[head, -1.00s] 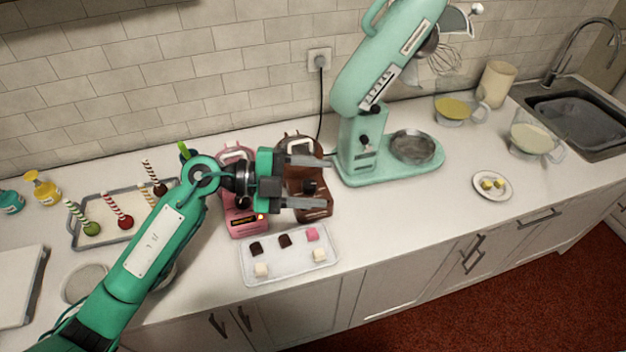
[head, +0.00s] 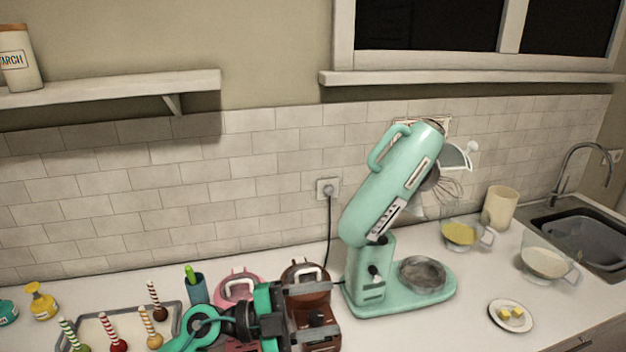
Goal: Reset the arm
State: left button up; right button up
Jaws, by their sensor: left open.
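My left gripper (head: 312,310) shows at the bottom centre of the head view, at the end of my green arm. Its two grey fingers point right and stand apart with nothing seen between them. It is in front of a pink machine (head: 238,285) and a brown machine (head: 318,333) and hides parts of both; I cannot tell whether it touches either. My right gripper is not in view.
A mint stand mixer (head: 391,195) with its head tilted up stands right of the gripper. Cake pops on a tray (head: 95,318) are at left. A small plate (head: 511,315), glass jugs and a sink (head: 580,243) are at right. A shelf (head: 120,88) is above.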

pick_arm(q)
jog(key=w+a+r+n+t+y, duration=0.3)
jog(key=a+n+t+y, duration=0.2)
jog(key=a+n+t, duration=0.8)
jog(key=s+a+f+n+t+y, duration=0.1)
jog(key=a+f+n+y, duration=0.4)
jog(key=f+n+y, duration=0.2)
jog(key=s+a+f+n+y, duration=0.2)
jog(key=a+f+n+y, duration=0.3)
jog(key=f+n+y, duration=0.25)
jog(key=s+a+f+m+g, duration=0.1)
jog(key=s+f+g, duration=0.6)
jog(key=s, duration=0.4)
jog(key=s+f+g, duration=0.6)
jog(key=s+f, duration=0.2)
jog(key=s, duration=0.3)
notch_tip(320, 180, down, 32)
jog(key=s+a+f+g, duration=0.1)
jog(key=s+a+f, duration=0.1)
jog(key=s+f, duration=0.7)
jog(key=s+a+f+g, duration=0.1)
jog(key=s+f, duration=0.9)
jog(key=shift+s+a, duration=0.35)
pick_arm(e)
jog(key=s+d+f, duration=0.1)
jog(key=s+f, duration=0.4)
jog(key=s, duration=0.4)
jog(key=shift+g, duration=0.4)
